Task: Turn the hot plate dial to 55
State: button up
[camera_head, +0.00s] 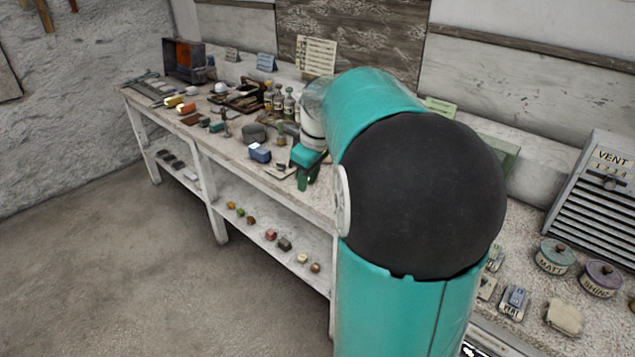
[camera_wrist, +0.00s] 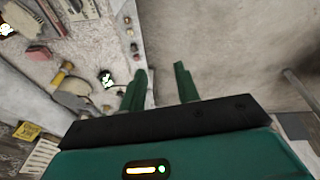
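My arm, teal with a black joint, fills the middle of the head view and hides part of the bench. My gripper (camera_head: 308,178) hangs at the bench's front edge, near a small blue box. In the wrist view my gripper (camera_wrist: 160,72) has its two green fingers apart, with nothing between them. They reach over the bench edge and the floor. I cannot make out a hot plate or its dial in either view. It may be hidden behind my arm or outside the picture.
The long white bench (camera_head: 232,160) carries many small items on its left part, with more on the lower shelf (camera_head: 275,225). On the right are a VENT box (camera_head: 600,190), a MATT tin (camera_head: 556,257) and a purple-lidded tin (camera_head: 602,279). The floor (camera_head: 130,270) in front is clear.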

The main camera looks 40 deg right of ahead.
jog(key=s+d+f+y, duration=0.1)
jog(key=s+d+f, duration=0.15)
jog(key=d, duration=0.55)
jog(key=s+d+f+n+t, duration=0.1)
jog(key=s+d+f, duration=0.15)
jog(key=d, duration=0.55)
jog(key=s+d+f+y, duration=0.1)
jog(key=s+d+f, duration=0.15)
jog(key=d, duration=0.55)
jog(key=x, duration=0.9)
jog(key=w+x, duration=0.1)
jog(key=x, duration=0.4)
jog(key=shift+w+d+f, duration=0.15)
jog(key=shift+w+f, duration=0.05)
jog(key=shift+w, duration=0.05)
grip_shut()
